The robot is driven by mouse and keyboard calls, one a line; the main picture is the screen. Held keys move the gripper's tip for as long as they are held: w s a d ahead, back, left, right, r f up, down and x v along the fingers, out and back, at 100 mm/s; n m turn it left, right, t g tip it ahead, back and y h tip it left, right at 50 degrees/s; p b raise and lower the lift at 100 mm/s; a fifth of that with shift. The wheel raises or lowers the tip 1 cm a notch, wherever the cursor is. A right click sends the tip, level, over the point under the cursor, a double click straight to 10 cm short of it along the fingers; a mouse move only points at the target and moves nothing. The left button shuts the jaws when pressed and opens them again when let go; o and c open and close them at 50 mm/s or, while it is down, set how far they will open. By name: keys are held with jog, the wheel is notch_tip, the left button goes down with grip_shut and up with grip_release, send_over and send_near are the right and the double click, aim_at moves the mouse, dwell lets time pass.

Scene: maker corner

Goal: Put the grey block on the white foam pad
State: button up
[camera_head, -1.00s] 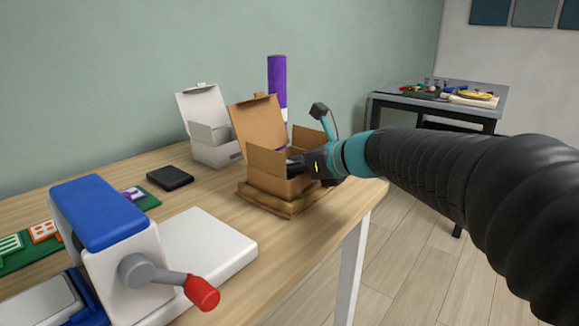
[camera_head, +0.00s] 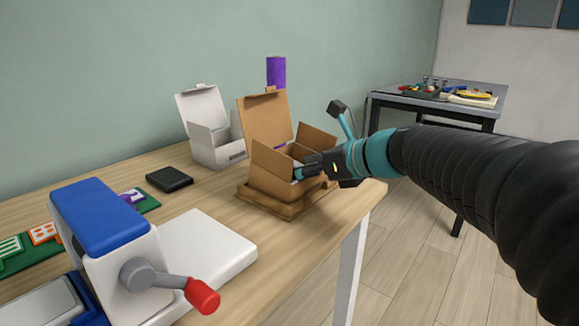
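My gripper (camera_head: 306,168) is at the open cardboard box (camera_head: 270,176), its fingertips over or in the box's opening at the right side. The fingers are small and seen from the side, so I cannot tell whether they are open or shut. I cannot make out a grey block; the box's inside is mostly hidden by its walls and my gripper. A white flat slab (camera_head: 205,243) lies on the table beside the blue-and-white device; I cannot tell whether it is the foam pad or part of that device.
The cardboard box stands on a wooden board (camera_head: 283,208) near the wooden table's right edge. An open white box (camera_head: 217,150) and purple roll (camera_head: 276,71) stand behind. A black pad (camera_head: 169,179) lies left. The device (camera_head: 105,235) has a red-handled crank. A cluttered side table (camera_head: 440,100) stands beyond.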

jog(key=v, duration=0.8)
jog(key=shift+r, duration=0.15)
jog(key=shift+a, duration=0.1)
dwell(0.7)
